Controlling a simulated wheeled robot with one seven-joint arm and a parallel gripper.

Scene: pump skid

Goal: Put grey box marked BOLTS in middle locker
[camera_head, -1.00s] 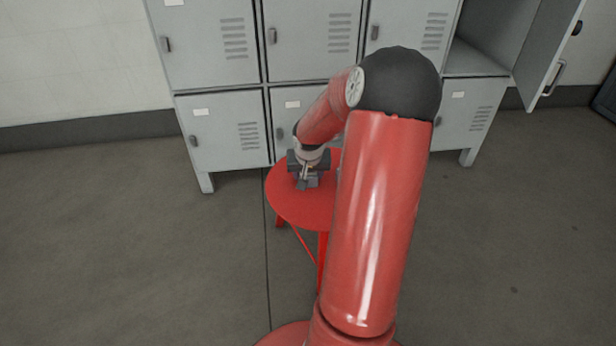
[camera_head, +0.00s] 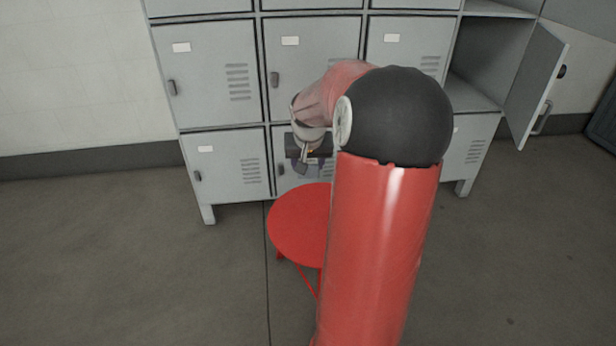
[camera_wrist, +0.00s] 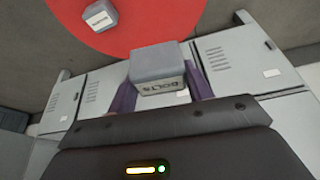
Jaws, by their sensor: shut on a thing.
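The grey box marked BOLTS (camera_wrist: 160,68) is between the purple fingers of my gripper (camera_wrist: 162,90) in the wrist view. My gripper is shut on it, with the lettered side facing the camera. In the head view my gripper (camera_head: 308,160) is raised above the far side of the red round stool, in front of the bottom lockers; the box is hard to make out there. An open locker (camera_head: 490,75) is in the middle row at the far right, its door (camera_head: 535,88) swung out to the right. My arm hides part of the lockers.
Another grey box (camera_wrist: 100,15) with an unreadable label stands on the red stool (camera_head: 295,222). Closed lockers (camera_head: 208,75) fill the left and centre. The compartment above the open locker (camera_head: 498,9) also seems open. The floor at left is clear.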

